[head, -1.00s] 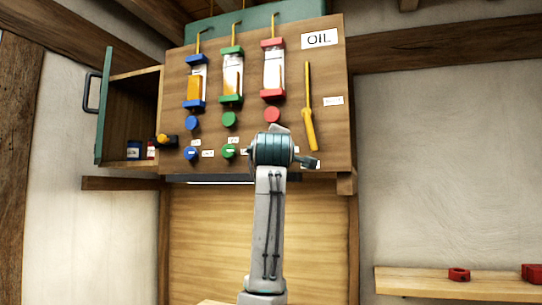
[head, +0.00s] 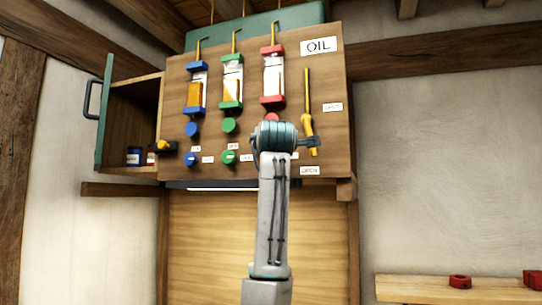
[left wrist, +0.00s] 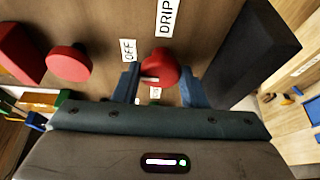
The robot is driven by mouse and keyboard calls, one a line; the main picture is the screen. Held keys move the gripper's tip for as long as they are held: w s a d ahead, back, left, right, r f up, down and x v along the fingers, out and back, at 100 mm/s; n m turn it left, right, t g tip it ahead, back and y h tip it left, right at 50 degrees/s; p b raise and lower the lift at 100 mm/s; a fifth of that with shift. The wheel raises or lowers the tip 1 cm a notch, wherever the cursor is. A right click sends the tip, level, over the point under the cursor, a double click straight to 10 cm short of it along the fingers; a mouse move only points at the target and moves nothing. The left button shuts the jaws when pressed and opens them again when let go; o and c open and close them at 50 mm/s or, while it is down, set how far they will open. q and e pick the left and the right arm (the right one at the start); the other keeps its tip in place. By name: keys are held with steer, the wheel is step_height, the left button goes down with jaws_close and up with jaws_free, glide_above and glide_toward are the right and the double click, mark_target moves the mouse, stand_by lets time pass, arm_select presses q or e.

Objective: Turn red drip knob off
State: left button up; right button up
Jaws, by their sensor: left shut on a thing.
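The red drip knob (left wrist: 160,68) is round, with a white pointer mark on its face. In the left wrist view it sits between the fingers of my left gripper (left wrist: 159,80), which is shut on it. An OFF label (left wrist: 127,50) is beside the knob and a DRIP label (left wrist: 168,18) is above it. Another label below is partly covered, and I cannot tell which one the mark points to. In the head view my wrist hides the drip knob and the fingertips. My right gripper is in neither view.
Another red knob (left wrist: 68,63) sits beside the gripper; in the head view it is partly covered. The oil panel (head: 335,70) also carries blue and green knobs and a yellow lever (head: 307,95) just right of my wrist. An open cupboard (head: 135,110) is at left.

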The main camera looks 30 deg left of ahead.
arm_select(q)
steer(key=o, duration=1)
steer(key=shift+s+d+f+b, duration=0.1)
steer(key=shift+s+d+b, duration=0.05)
steer(key=shift+s+b, duration=0.15)
steer(key=b+v, duration=0.4)
steer(key=v, duration=0.6)
steer(key=shift+b, duration=0.35)
